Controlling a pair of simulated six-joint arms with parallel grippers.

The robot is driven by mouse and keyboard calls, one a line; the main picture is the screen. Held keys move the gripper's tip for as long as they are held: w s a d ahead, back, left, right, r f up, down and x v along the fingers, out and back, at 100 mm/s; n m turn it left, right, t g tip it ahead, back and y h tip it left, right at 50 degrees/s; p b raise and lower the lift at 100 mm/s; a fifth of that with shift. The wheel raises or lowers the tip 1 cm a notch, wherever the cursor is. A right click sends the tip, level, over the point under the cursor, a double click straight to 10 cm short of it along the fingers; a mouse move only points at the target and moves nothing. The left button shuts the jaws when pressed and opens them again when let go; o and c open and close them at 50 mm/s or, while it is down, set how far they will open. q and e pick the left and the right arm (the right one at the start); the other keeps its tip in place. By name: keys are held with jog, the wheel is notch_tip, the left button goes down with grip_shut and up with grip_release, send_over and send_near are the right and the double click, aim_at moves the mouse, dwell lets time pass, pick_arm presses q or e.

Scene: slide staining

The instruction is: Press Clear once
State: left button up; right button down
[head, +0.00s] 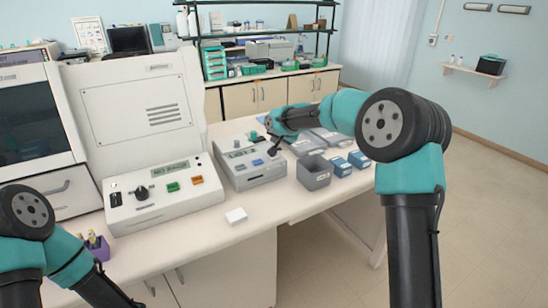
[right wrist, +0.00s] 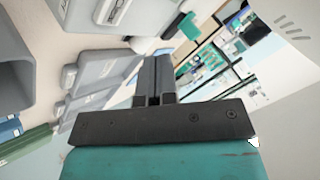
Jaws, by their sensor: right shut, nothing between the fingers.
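A small grey instrument (head: 252,175) with a screen, a blue button and other keys stands on the bench, right of a larger white control box (head: 165,205). The box has a black knob, a green button (head: 173,187) and an orange button (head: 197,180). I cannot read a Clear label on any button. My right gripper (head: 275,148) is over the right rear part of the small instrument, partly hidden by my own arm; I cannot tell if it touches. The right wrist view shows its dark fingers (right wrist: 153,78) together and empty. My left gripper is out of view.
A grey open bin (head: 314,175) and blue boxes (head: 342,167) stand right of the small instrument. A purple rack (head: 98,246) is at the lower left. Shelves stand at the back.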

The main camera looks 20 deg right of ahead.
aim_at(276, 156)
jog(key=shift+f, duration=1.95)
jog(key=shift+f, duration=0.75)
dwell(1.4)
jog(key=shift+r, duration=0.75)
jog(key=shift+r, duration=2.55)
